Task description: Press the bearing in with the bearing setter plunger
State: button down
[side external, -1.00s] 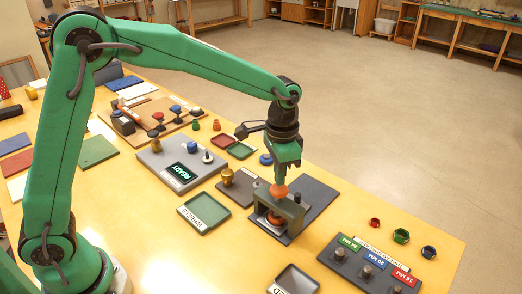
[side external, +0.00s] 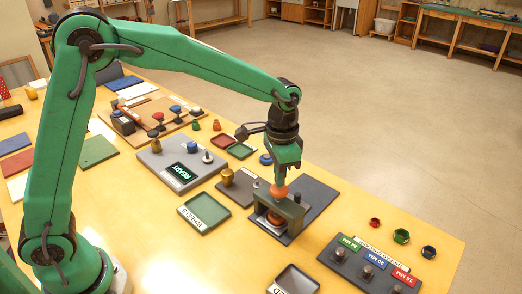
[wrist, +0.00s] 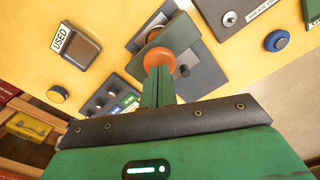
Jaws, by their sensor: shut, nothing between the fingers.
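The bearing setter (side external: 293,211) is a grey-green bridge frame on a dark base plate. Its plunger has a round orange knob (side external: 280,191) on top, which also shows in the wrist view (wrist: 160,61). A copper-orange round piece (side external: 274,217) sits under the bridge; I cannot tell whether it includes the bearing. My gripper (side external: 281,182) is shut and empty, pointing down right above the knob. In the wrist view its closed fingers (wrist: 158,72) overlap the knob's near edge. Whether they touch it is hard to tell.
A green tray (side external: 185,213) lies left of the setter and a grey tray (side external: 282,287) in front. A dark rack with coloured labels (side external: 337,268) stands to the right. A grey panel reading READY (side external: 158,163) and a brass piece (side external: 227,176) lie behind left.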

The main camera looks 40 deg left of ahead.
jog(key=shift+f, duration=1.35)
jog(key=shift+r, duration=0.15)
dwell(0.5)
jog(key=shift+r, duration=2.9)
jog(key=shift+r, duration=0.1)
jog(key=shift+s+a+r, duration=0.15)
jog(key=shift+a, duration=0.05)
jog(key=s+a+r+n+t, duration=0.3)
jog(key=s+a+r, duration=0.5)
jog(key=s, duration=0.1)
jog(key=s+a+n+t, duration=0.2)
jog(key=s+a, duration=0.4)
jog(key=s, duration=0.6)
jog(key=shift+s+f+n+t, duration=0.3)
jog(key=shift+s+f+n, duration=0.1)
jog(key=shift+f+n, duration=0.1)
